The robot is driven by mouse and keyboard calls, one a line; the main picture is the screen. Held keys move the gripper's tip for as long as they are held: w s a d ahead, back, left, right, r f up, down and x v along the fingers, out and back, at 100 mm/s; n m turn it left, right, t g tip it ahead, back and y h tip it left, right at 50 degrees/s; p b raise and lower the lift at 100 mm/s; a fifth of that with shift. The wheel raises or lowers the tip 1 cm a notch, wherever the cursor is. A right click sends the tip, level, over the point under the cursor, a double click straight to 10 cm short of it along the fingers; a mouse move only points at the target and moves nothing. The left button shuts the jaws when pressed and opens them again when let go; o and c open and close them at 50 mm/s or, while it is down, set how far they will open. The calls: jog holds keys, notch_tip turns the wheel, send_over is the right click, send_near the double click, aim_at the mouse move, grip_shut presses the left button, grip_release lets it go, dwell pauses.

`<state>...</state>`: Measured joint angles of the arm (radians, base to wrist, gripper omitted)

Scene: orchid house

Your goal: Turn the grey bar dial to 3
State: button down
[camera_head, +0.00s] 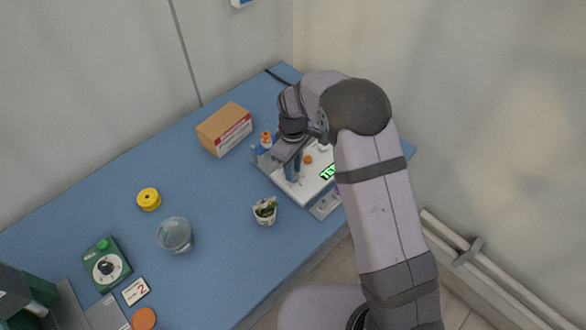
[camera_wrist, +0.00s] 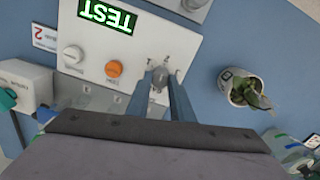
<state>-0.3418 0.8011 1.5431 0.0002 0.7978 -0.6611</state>
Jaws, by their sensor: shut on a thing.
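The grey bar dial (camera_wrist: 159,79) sits on a white panel (camera_wrist: 190,45) in the wrist view, with small marks around it too small to read surely. My gripper (camera_wrist: 160,92) is shut on the dial, one finger on each side of its bar. The panel also carries an orange button (camera_wrist: 113,69), a white round knob (camera_wrist: 73,54) and a green display (camera_wrist: 108,15) reading TEST upside down. In the head view my gripper (camera_head: 291,174) reaches down onto the white panel (camera_head: 306,187); the dial is hidden there.
A small potted plant (camera_head: 265,211) stands close in front of the panel. A cardboard box (camera_head: 225,130) and an orange-capped bottle (camera_head: 265,143) are behind it. A clear bowl (camera_head: 174,236), yellow spool (camera_head: 148,199) and green dial box (camera_head: 106,264) lie further left.

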jog(key=m, duration=1.1)
jog(key=shift+r+m+b, duration=0.1)
jog(key=shift+m+b, duration=0.3)
jog(key=shift+w, duration=0.1)
jog(key=c, duration=1.6)
grip_release()
jog(key=shift+o, duration=0.2)
jog(key=shift+r+b, duration=1.05)
jog(key=shift+r, duration=2.6)
